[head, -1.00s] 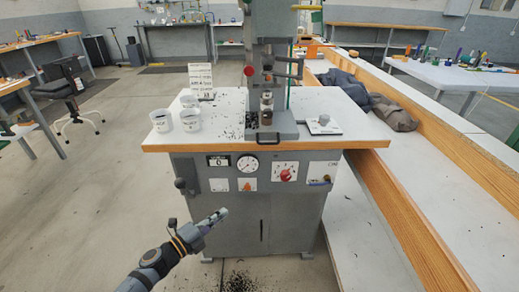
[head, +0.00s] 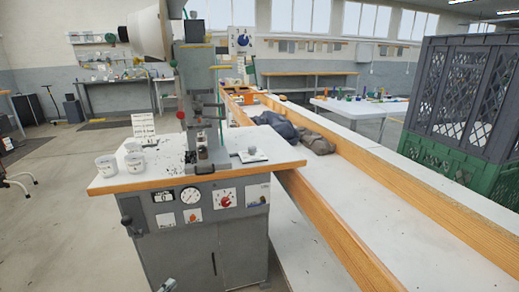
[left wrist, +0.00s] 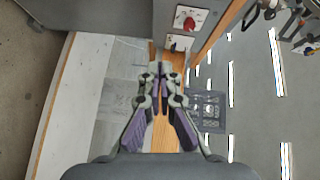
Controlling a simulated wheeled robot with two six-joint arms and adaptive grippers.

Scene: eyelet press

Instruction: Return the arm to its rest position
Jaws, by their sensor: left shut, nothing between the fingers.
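My left gripper (left wrist: 160,72) shows in the left wrist view with its fingertips together and nothing between them. In the head view only a small part of the left gripper (head: 168,285) shows at the bottom edge, in front of the press cabinet and below its table. The eyelet press (head: 199,105) stands on a white table top with a wooden edge (head: 140,185). Its cabinet front carries a gauge and a red knob (head: 226,202); the red knob (left wrist: 190,22) also shows at the top of the left wrist view. My right gripper is in neither view.
White cups (head: 106,166) and a sign (head: 143,125) stand on the table's left. A wood-edged bench (head: 375,195) runs along the right, with dark bags (head: 315,143) on it. Grey and green crates (head: 462,100) are stacked at far right. Open floor lies to the left.

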